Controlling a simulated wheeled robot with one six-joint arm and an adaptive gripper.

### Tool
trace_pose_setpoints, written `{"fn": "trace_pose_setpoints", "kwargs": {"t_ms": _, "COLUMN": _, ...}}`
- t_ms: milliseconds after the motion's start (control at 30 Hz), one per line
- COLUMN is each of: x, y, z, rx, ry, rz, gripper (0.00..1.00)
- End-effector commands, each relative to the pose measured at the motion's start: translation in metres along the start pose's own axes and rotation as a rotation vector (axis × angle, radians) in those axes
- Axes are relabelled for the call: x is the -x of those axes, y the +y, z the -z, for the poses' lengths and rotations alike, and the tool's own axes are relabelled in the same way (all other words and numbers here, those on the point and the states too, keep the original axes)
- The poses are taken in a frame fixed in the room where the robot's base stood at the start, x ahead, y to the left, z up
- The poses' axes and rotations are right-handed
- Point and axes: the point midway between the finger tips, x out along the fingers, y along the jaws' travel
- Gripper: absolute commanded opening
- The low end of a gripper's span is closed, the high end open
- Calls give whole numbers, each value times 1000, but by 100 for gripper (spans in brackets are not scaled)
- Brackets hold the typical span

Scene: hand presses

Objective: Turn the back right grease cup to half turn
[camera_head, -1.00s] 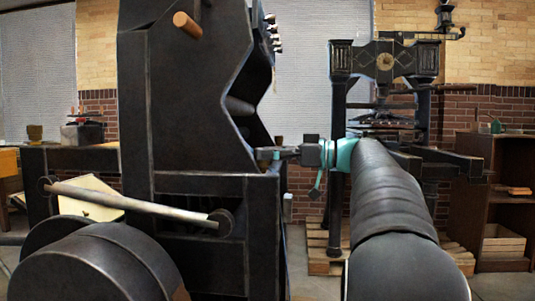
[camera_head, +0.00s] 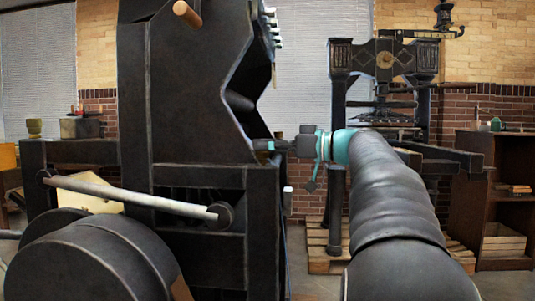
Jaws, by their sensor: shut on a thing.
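The large dark hand press (camera_head: 190,95) fills the left and middle of the head view. My gripper (camera_head: 264,145) reaches left from the arm to the right edge of the press frame, just above its lower dark box section. The gripper looks small and its jaws are closed at the frame. The grease cup between them is hidden by the jaws and too small to make out, so its turn angle cannot be read. I cannot tell from this view which cup it is.
A second hand press (camera_head: 385,62) stands on a wooden pallet (camera_head: 320,262) behind my arm. A dark shelf unit (camera_head: 480,235) is at the far right. A long pale bar (camera_head: 130,195) and a dark drum (camera_head: 90,262) lie at the lower left.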

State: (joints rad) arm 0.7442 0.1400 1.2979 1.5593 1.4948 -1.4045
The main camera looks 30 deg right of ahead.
Motion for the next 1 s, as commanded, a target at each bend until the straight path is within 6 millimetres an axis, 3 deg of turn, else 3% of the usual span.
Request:
{"fn": "trace_pose_setpoints", "kwargs": {"t_ms": 367, "x": 0, "y": 0, "z": 0, "rx": -1, "ry": 3, "rz": -31, "gripper": 7}}
{"fn": "trace_pose_setpoints", "kwargs": {"t_ms": 400, "x": 0, "y": 0, "z": 0, "rx": -1, "ry": 3, "rz": -31, "gripper": 44}}
{"fn": "trace_pose_setpoints", "kwargs": {"t_ms": 500, "x": 0, "y": 0, "z": 0, "rx": -1, "ry": 3, "rz": -31, "gripper": 67}}
{"fn": "trace_pose_setpoints", "kwargs": {"t_ms": 833, "x": 2, "y": 0, "z": 0, "rx": 0, "ry": 3, "rz": -31, "gripper": 67}}
{"fn": "trace_pose_setpoints", "kwargs": {"t_ms": 1000, "x": 18, "y": 0, "z": 0, "rx": -1, "ry": 3, "rz": -33, "gripper": 67}}
